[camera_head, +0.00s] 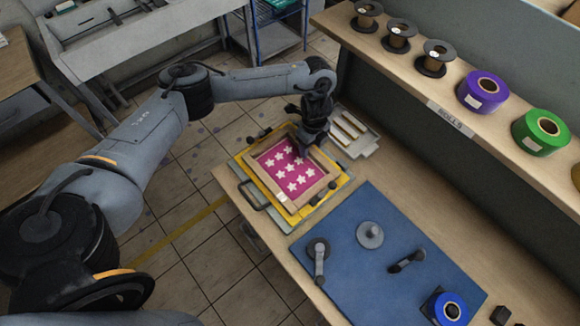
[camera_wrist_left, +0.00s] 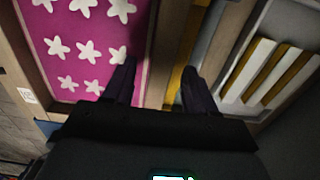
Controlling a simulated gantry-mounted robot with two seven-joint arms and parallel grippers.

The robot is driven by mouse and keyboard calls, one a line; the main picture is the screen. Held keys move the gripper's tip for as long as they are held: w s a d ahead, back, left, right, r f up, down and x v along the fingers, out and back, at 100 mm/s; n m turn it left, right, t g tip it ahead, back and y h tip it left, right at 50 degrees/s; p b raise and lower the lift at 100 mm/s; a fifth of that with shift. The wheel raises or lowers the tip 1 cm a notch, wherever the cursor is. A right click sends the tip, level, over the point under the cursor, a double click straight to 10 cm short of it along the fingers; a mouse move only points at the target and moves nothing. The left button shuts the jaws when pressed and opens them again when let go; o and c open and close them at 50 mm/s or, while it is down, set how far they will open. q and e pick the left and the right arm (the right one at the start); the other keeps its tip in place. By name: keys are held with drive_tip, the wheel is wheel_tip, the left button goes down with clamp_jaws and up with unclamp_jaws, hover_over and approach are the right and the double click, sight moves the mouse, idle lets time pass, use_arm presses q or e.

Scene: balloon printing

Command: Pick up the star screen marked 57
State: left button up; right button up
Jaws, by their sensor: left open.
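The star screen (camera_head: 290,168) is a magenta panel with several white stars in a light wooden frame. It lies flat in a yellow holder (camera_head: 248,184) on the bench. A small white tag on its frame shows in both views, but its number is too small to read. My left gripper (camera_head: 305,150) is over the screen's far right side, fingers down, open and empty. In the left wrist view, the star screen (camera_wrist_left: 85,48) is at left. The gripper's fingers (camera_wrist_left: 158,75) appear on either side of the frame's wooden rail; contact cannot be told. My right gripper is not in view.
A grey tray with pale bars (camera_head: 352,130) sits just beyond the screen. A blue mat (camera_head: 345,225) with metal tools and a blue roll (camera_head: 447,308) lies nearer. A shelf (camera_head: 470,130) with spools and coloured rolls runs along the right.

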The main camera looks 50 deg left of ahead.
use_arm(q)
drive_tip(key=shift+f, duration=0.2)
clamp_jaws()
drive_tip(key=shift+r, duration=0.15)
